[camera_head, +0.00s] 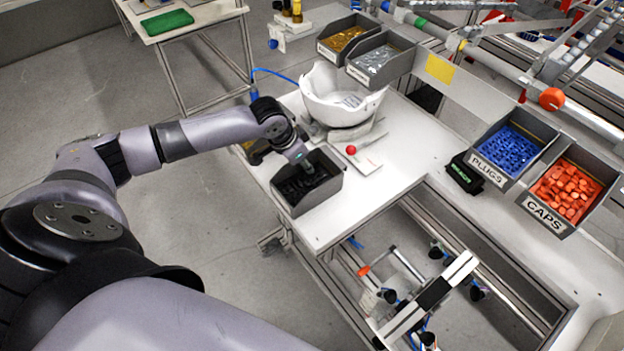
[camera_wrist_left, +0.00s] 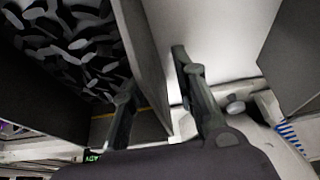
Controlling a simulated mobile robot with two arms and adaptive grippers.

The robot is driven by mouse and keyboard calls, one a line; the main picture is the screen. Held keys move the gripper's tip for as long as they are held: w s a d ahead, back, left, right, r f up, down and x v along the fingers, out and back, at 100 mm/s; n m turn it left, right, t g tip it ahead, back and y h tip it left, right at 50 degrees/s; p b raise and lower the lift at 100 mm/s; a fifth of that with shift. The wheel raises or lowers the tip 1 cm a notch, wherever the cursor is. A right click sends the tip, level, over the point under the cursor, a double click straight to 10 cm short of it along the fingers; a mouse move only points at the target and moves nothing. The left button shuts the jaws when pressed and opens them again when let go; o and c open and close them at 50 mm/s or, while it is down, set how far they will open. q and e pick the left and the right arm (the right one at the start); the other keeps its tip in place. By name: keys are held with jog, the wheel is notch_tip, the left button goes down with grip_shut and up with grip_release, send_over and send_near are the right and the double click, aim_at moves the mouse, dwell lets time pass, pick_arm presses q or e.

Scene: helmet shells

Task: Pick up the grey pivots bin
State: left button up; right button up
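The grey pivots bin (camera_head: 322,192), filled with dark parts, stands on the near left end of the white bench. No label on it is readable. My left gripper (camera_head: 306,165) reaches down at the bin's far side, and its fingertips are hard to make out in the head view. In the left wrist view the gripper (camera_wrist_left: 155,70) is open, with one finger on each side of a grey bin wall (camera_wrist_left: 146,45). A gap shows between the right finger and the wall. Dark parts lie inside the bin at upper left. My right gripper is not in view.
A white helmet shell (camera_head: 338,98) sits on a stand behind the bin, with a red ball (camera_head: 351,149) beside it. Blue plugs (camera_head: 510,149) and orange caps (camera_head: 568,190) bins stand at right. Bare bench (camera_head: 405,150) lies right of the pivots bin.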

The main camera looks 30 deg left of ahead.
pick_arm(q)
jog(key=shift+c, duration=0.4)
grip_shut()
dwell(0.4)
